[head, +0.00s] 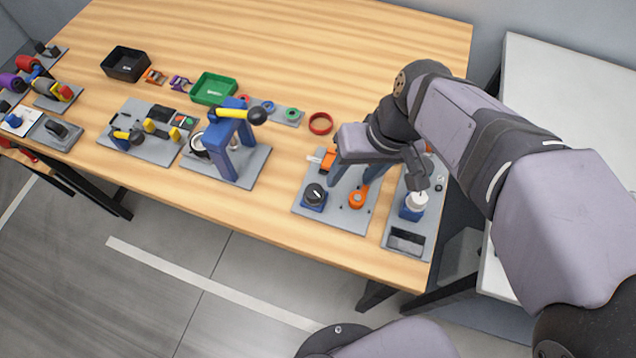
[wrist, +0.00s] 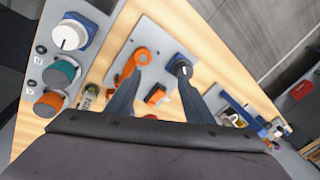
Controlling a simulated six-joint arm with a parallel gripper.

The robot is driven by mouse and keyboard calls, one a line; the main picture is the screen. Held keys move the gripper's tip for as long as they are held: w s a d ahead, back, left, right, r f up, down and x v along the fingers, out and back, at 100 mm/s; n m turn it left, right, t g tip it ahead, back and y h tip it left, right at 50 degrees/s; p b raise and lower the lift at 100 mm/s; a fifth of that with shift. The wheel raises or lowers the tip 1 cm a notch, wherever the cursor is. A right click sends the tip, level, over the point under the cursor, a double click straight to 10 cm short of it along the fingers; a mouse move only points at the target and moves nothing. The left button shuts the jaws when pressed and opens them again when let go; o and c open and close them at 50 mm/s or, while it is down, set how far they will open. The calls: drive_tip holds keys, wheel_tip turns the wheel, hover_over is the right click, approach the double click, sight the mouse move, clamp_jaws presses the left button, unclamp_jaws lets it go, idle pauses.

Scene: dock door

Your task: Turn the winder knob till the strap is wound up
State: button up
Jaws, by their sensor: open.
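A grey plate (head: 338,217) near the table's front edge carries a black knob with a white mark on a blue base (head: 314,194) and an orange round-ended part (head: 357,198). Both show in the wrist view, the black knob (wrist: 182,66) on the right and the orange part (wrist: 142,57) on the left. A smaller orange piece (wrist: 155,95) lies behind them. I cannot tell for sure which is the winder knob, and no strap is clearly visible. My gripper (head: 352,184) is open and empty over this plate; its fingertips (wrist: 160,78) are apart, near the orange part and the black knob.
A neighbouring plate to the right bears a white knob on a blue base (head: 416,203); teal (wrist: 62,72) and orange (wrist: 48,103) knobs stand beside it. A blue stand with a yellow lever (head: 235,113) is to the left.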

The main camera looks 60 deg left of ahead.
sight(315, 191)
drive_tip(key=s+n, duration=0.1)
drive_tip(key=n, duration=0.4)
drive_tip(key=s+r+n+g, duration=0.1)
drive_tip(key=n, duration=0.4)
drive_tip(key=s+a+n, duration=0.1)
drive_tip(key=n, duration=0.3)
drive_tip(key=shift+s+a+r+n+g+y, duration=0.1)
drive_tip(key=shift+s+r+n+g+y, duration=0.2)
drive_tip(key=shift+n+g, duration=0.1)
drive_tip(key=shift+f, duration=0.1)
drive_tip(key=shift+p+x, duration=0.8)
drive_tip(key=shift+x, duration=2.8)
drive_tip(key=c, duration=1)
